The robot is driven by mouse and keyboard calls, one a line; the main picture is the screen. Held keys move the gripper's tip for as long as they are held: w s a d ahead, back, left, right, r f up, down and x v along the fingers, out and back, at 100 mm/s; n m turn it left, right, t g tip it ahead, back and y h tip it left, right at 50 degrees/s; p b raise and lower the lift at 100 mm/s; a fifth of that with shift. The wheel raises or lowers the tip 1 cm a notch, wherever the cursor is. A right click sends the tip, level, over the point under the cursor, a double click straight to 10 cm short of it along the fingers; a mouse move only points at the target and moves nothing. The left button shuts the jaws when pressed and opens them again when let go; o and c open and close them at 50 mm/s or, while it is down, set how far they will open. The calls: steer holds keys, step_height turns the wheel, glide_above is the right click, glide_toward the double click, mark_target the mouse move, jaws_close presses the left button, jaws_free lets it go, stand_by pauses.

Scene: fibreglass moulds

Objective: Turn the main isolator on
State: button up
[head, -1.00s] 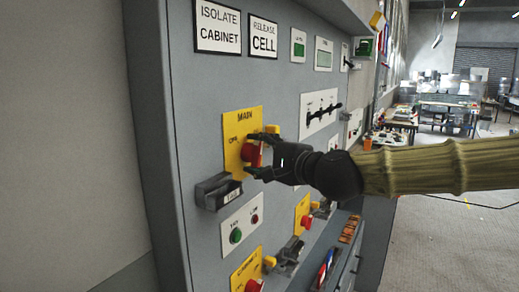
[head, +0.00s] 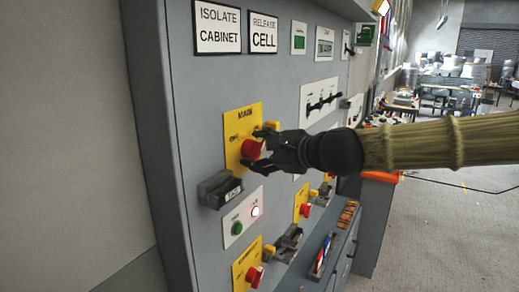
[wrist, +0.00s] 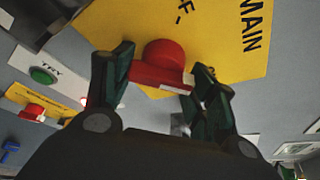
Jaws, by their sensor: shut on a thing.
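The main isolator is a red rotary knob (head: 251,150) on a yellow plate (head: 240,118) marked MAIN, on the grey cabinet's front. My gripper (head: 263,144) reaches it from the right, with its fingers around the red handle. In the wrist view, the fingers (wrist: 163,70) are shut on the ends of the red handle bar (wrist: 160,75), one at each side. The round red hub (wrist: 165,54) shows between them, against the yellow plate (wrist: 215,40). The plate's lettering is partly hidden by the fingers, so I cannot read the pointer position.
A dark holder (head: 220,188) juts out below the plate. Under it are a green button (head: 237,228) and a lit red lamp (head: 255,211). More yellow plates with red knobs (head: 305,210) sit lower. A ledge (head: 322,265) sticks out at lower right. Open floor lies right.

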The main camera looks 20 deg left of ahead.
stand_by(0.3)
steer(key=o, duration=1)
steer(key=shift+d, duration=0.1)
steer(key=v, duration=1.2)
